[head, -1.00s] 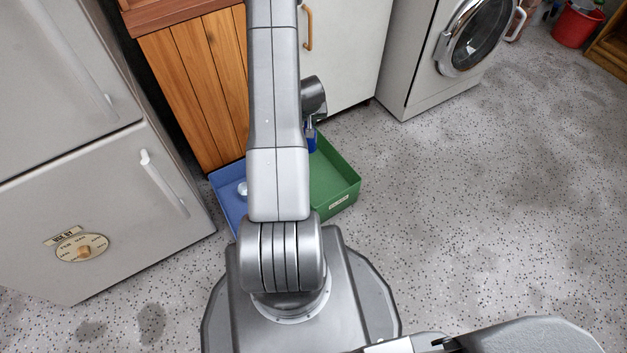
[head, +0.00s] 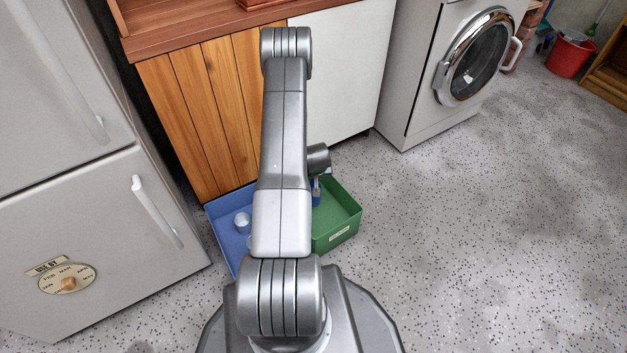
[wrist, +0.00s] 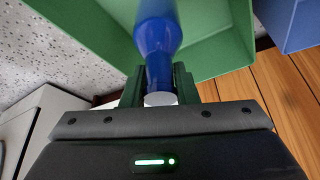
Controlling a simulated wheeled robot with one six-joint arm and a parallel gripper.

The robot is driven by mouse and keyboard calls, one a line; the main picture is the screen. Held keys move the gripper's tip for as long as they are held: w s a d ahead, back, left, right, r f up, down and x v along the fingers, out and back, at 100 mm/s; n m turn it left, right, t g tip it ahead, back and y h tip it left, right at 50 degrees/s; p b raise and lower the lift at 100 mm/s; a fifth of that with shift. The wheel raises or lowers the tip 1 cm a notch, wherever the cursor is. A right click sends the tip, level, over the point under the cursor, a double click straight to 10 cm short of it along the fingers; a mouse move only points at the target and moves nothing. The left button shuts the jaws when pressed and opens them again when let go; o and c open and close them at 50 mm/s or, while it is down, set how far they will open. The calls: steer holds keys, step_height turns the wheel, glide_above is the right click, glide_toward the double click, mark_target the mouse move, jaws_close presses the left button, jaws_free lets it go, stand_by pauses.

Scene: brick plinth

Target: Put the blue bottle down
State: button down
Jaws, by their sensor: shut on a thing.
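My gripper (wrist: 158,84) is shut on the blue bottle (wrist: 158,40), with one dark green finger on each side of its neck. The white cap end is toward the wrist camera and the blue body points away, against the green box (wrist: 215,62). In the head view a small part of the bottle (head: 316,200) shows beside my arm, at the green box (head: 338,237). I cannot tell whether its base touches the box floor.
A blue box (head: 222,227) with a small whitish round thing (head: 242,220) adjoins the green box on the left. A wooden cabinet (head: 195,120) stands behind, a fridge (head: 100,240) to the left, a washing machine (head: 440,90) to the right.

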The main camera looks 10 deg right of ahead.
steer(key=shift+f+b, duration=0.55)
steer(key=shift+f, duration=0.05)
steer(key=c, duration=1.1)
jaws_free()
steer(key=shift+c, duration=0.2)
steer(key=shift+r, duration=0.1)
steer(key=shift+r+p, duration=0.3)
steer(key=shift+p, duration=0.1)
steer(key=p+v, duration=0.4)
steer(key=v, duration=0.8)
steer(key=shift+r, duration=0.3)
